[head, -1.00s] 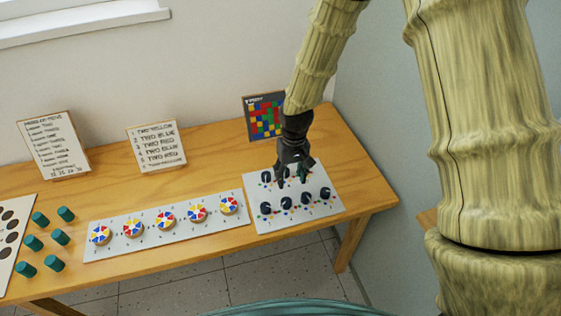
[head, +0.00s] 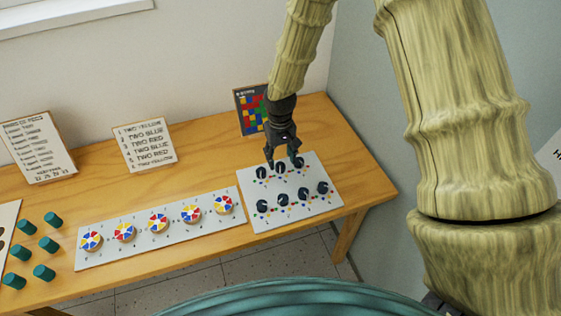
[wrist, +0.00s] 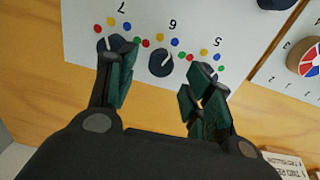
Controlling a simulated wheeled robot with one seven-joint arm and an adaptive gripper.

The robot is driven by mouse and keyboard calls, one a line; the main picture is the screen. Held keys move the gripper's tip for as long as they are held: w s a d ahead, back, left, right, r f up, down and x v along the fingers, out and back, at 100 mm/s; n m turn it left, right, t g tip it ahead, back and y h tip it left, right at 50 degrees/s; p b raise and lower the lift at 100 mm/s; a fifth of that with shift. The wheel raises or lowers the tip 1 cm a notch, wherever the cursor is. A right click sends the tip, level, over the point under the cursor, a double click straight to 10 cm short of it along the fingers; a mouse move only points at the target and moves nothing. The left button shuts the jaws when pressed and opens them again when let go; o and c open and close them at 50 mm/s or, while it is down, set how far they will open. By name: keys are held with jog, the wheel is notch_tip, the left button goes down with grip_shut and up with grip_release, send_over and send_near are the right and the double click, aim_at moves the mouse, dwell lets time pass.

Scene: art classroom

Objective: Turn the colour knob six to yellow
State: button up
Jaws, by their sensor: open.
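Colour knob six (wrist: 161,63) is a dark round knob with a white pointer line, under the printed 6 in the wrist view. Its pointer slants to the upper right, between the blue and green dots. Red, yellow, blue and green dots arc around it. In the head view it is the middle knob (head: 281,168) of the back row on the white knob board (head: 243,188). My gripper (wrist: 167,62) is open, with one finger on each side of knob six and visible gaps. The gripper (head: 283,163) hangs over the back row. Height above the board is unclear.
Knob seven (wrist: 112,44) and knob five (wrist: 204,72) sit close beside my fingers. A front row of knobs (head: 283,200) is nearby. A panel of coloured wheels (head: 142,240) lies left. A mosaic picture card (head: 253,108) stands behind the board.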

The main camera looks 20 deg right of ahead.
aim_at(281, 165)
jog(key=shift+f+p, duration=0.3)
jog(key=shift+f, duration=1.55)
jog(key=c, duration=1.1)
